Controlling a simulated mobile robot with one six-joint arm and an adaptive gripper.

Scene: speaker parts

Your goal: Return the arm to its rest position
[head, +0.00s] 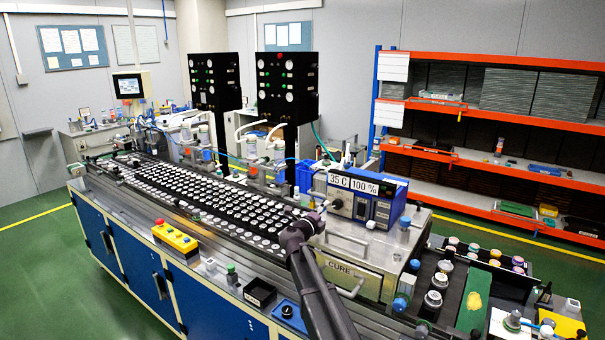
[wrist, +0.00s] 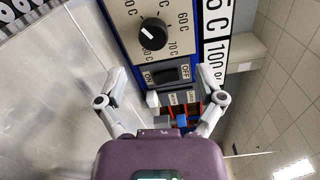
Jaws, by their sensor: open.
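My arm (head: 318,290) reaches up from the bottom of the head view, its purple wrist in front of the curing oven. My gripper (wrist: 167,84) is open and empty, its two grey fingers spread apart in the wrist view. In the head view its fingers are small, close to the front of the blue control box (head: 391,212). The wrist view shows that box's panel (wrist: 134,14) close ahead, with a black dial (wrist: 153,34) and an ON/OFF switch (wrist: 166,74). I cannot tell whether the fingers touch anything.
The oven marked CURE (head: 340,272) stands below the control box. A long conveyor (head: 165,190) with many round parts runs left of my arm. A small black bin (head: 260,292) and several jars (head: 432,300) flank the arm. Orange shelving (head: 500,150) stands behind.

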